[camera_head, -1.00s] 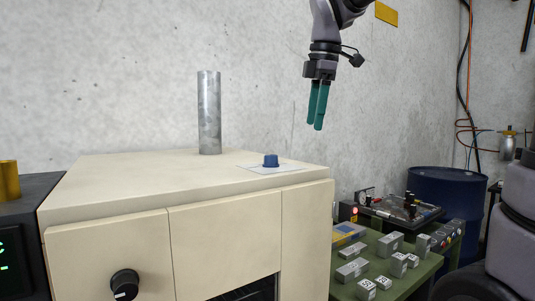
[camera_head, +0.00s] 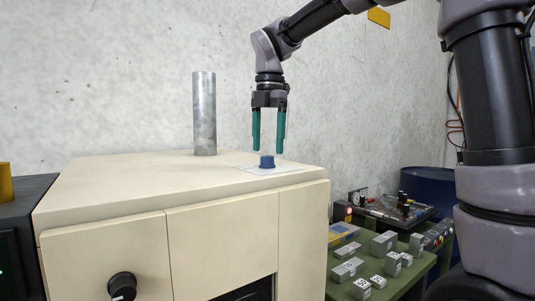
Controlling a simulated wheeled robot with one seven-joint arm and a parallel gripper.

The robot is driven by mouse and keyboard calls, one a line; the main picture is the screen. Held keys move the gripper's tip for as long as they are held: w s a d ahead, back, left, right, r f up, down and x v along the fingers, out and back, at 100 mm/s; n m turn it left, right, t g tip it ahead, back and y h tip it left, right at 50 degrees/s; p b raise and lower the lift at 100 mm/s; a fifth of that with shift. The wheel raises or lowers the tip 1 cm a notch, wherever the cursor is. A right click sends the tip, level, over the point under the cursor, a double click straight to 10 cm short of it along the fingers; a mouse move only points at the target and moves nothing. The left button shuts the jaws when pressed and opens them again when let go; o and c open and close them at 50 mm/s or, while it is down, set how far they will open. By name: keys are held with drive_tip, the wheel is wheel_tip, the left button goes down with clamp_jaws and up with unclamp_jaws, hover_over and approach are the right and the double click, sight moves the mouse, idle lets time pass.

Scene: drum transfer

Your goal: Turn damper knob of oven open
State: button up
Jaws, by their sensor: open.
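The cream oven (camera_head: 120,185) fills the left and middle of the view. A small blue knob (camera_head: 267,162) stands on a pale plate (camera_head: 285,168) on the oven's top, near its right side; I take it to be the damper knob. My gripper (camera_head: 268,150) points straight down above the knob. Its two green fingers are open, one to each side of the knob in the picture, with their tips a little above it. Nothing is between the fingers.
A grey metal pipe (camera_head: 204,115) rises from the oven top, left of my gripper. A black dial (camera_head: 122,286) is on the oven front. At right, a green table (camera_head: 395,290) holds several metal blocks, with a blue drum (camera_head: 428,186) behind.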

sight(267, 162)
drive_tip(key=shift+f, duration=1.5)
clamp_jaws()
